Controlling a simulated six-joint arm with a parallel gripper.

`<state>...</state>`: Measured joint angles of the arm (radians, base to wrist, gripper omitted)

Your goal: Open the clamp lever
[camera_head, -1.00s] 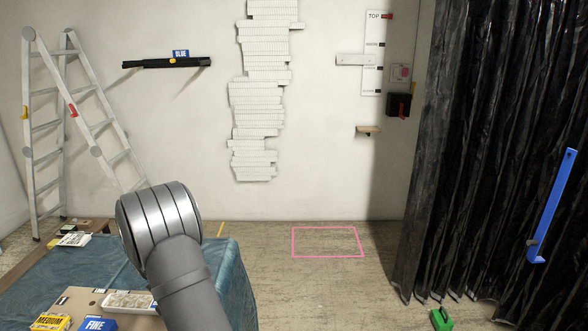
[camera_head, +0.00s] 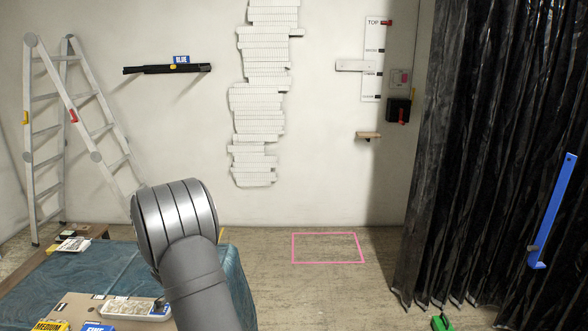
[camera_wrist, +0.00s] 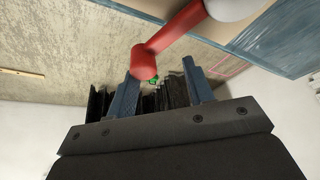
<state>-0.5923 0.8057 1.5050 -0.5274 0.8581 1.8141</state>
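A red lever (camera_wrist: 182,30) shows large in the wrist view. It runs from a pale rounded part (camera_wrist: 235,7) at the top right down to a thick red end near my fingertips. It looks like the clamp lever, though its clamp is out of view. My gripper (camera_wrist: 161,70) is open, with its two blue-grey fingers spread apart. The lever's red end appears near the left fingertip; I cannot tell whether it touches or lies between the fingers. In the head view my arm hides the gripper, and the lever is not visible there.
The table (camera_head: 232,275) with a blue cloth is at the lower left, holding boxes and a white tray (camera_head: 135,309). A ladder (camera_head: 60,130) stands at the left. Black curtains (camera_head: 470,150) hang at the right. The floor by the pink outline (camera_head: 328,263) is clear.

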